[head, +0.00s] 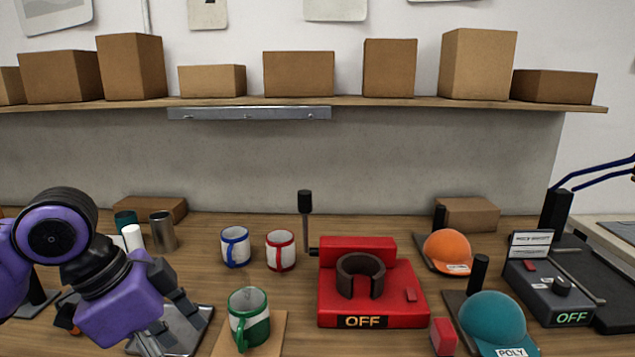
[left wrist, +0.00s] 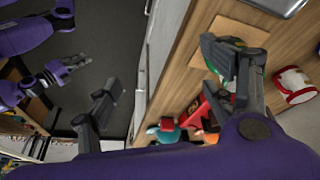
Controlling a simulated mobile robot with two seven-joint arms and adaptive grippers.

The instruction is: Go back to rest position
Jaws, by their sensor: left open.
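My left gripper (head: 176,322) is open and empty at the lower left of the head view, over a metal tray (head: 198,314). In the left wrist view its two fingers (left wrist: 165,82) stand wide apart. A green-and-white mug (head: 249,318) stands upright on a wooden board (head: 275,325), right of the gripper and apart from it in the head view. One finger mostly hides this mug in the left wrist view. My right gripper (left wrist: 68,70) shows small in the left wrist view, away from the table; its finger opening is unclear.
A red mug press (head: 330,300) reading OFF has an empty dark ring. Blue-trimmed (head: 235,247) and red-trimmed (head: 281,251) mugs stand behind. Orange (head: 447,251) and teal (head: 492,318) caps and a grey machine (head: 560,290) are right. Several cylinders (head: 162,231) stand left; a shelf (head: 400,102) holds boxes.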

